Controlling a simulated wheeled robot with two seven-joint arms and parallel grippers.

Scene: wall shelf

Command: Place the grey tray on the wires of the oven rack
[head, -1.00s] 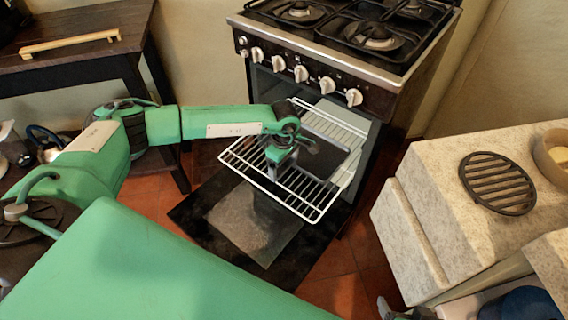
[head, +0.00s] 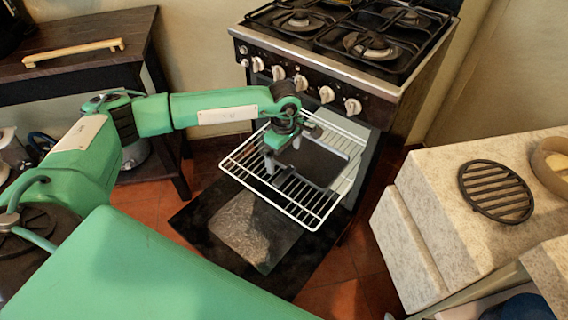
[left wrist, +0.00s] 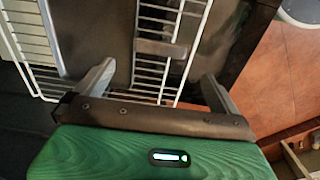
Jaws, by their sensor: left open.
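The grey tray (head: 322,162) is a dark, flat square lying on the wires of the oven rack (head: 305,217), toward its oven side. The white wire rack sticks out of the oven above the lowered door. In the left wrist view, the dark tray (left wrist: 88,32) covers wires at the upper left, beside bare rack wires (left wrist: 150,88). My left gripper (head: 270,168) points down over the rack, just left of the tray. In the wrist view its fingers (left wrist: 155,85) are wide apart with no tray held between them. My right gripper is not in view.
The dark oven door (head: 205,215) is open below the rack. The stove top (head: 350,45) stands behind. A stone counter (head: 450,190) with a round black grate (head: 496,191) is at the right. A dark table (head: 90,60) stands at the back left.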

